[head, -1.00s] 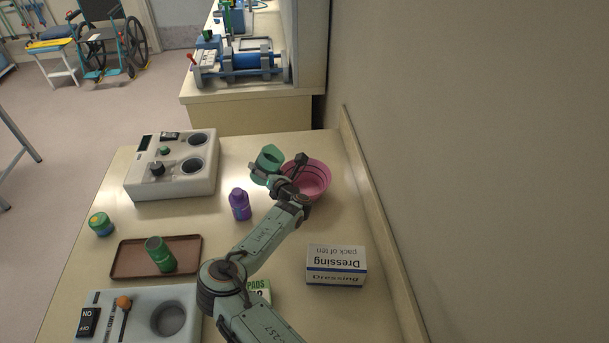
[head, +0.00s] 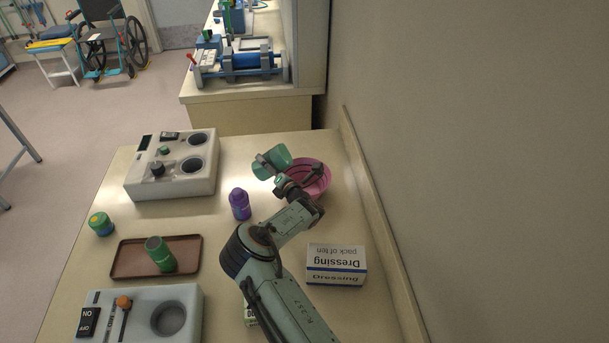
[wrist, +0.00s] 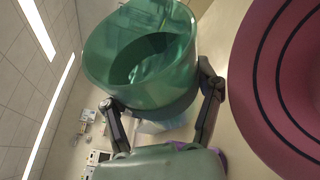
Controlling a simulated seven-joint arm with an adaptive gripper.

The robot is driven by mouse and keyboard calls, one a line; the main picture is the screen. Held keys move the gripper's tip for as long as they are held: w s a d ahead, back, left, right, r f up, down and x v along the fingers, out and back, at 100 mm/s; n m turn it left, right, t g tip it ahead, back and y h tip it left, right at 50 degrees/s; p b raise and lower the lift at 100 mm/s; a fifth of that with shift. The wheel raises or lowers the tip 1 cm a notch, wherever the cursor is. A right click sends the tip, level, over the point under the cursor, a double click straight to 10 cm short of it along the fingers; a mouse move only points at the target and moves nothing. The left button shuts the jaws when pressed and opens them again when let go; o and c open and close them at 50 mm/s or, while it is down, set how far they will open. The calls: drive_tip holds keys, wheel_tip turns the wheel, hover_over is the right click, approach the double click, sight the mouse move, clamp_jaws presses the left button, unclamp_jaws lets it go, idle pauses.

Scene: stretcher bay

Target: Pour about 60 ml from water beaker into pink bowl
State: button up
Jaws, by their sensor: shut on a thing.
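My gripper (head: 270,172) is shut around a translucent green beaker (head: 277,157) and holds it above the bench, at the left side of the pink bowl (head: 318,166). The beaker is tilted strongly toward the bowl. In the wrist view the beaker (wrist: 140,45) sits between the two fingers (wrist: 165,105), and a paler layer shows inside it. The pink bowl with dark rings (wrist: 290,80) fills the right side there. I cannot see any stream of water. The inside of the bowl is partly hidden by my arm.
A purple bottle (head: 240,204) stands left of my arm. A white Dressing box (head: 336,265) lies to the right. A grey-white device (head: 172,186) stands at back left. The wall (head: 450,170) bounds the right side.

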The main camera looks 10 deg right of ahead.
drive_tip(key=shift+r+m+t, duration=0.3)
drive_tip(key=shift+r+m, duration=0.25)
drive_tip(key=shift+m, duration=0.25)
drive_tip(key=shift+f+m+y, duration=0.2)
drive_tip(key=shift+m+y, duration=0.1)
drive_tip(key=shift+d+f+m+t+p, duration=0.15)
drive_tip(key=shift+m+t+p, duration=0.15)
drive_tip(key=shift+m+p, duration=0.1)
idle(0.8)
drive_tip(key=shift+d+r+m+t+p, duration=0.3)
drive_tip(key=shift+d+m+p, duration=0.05)
drive_tip(key=shift+d+m, duration=0.35)
idle(0.3)
drive_tip(key=shift+a+f+n, duration=0.25)
drive_tip(key=shift+a+n, duration=0.25)
drive_tip(key=shift+a, duration=0.2)
drive_tip(key=shift+a+r+n+g, duration=0.2)
drive_tip(key=shift+n+g, duration=0.4)
drive_tip(key=shift+n, duration=0.3)
drive_tip(key=shift+f+n+g, duration=0.4)
drive_tip(key=shift+f+n, duration=0.1)
drive_tip(key=shift+n, duration=0.4)
drive_tip(key=shift+d+r+n+h, duration=0.1)
drive_tip(key=shift+r+n+h, duration=0.2)
drive_tip(key=shift+n+h, duration=0.25)
drive_tip(key=shift+f+n+g, duration=0.15)
drive_tip(key=shift+n+g, duration=0.15)
drive_tip(key=shift+n, duration=0.15)
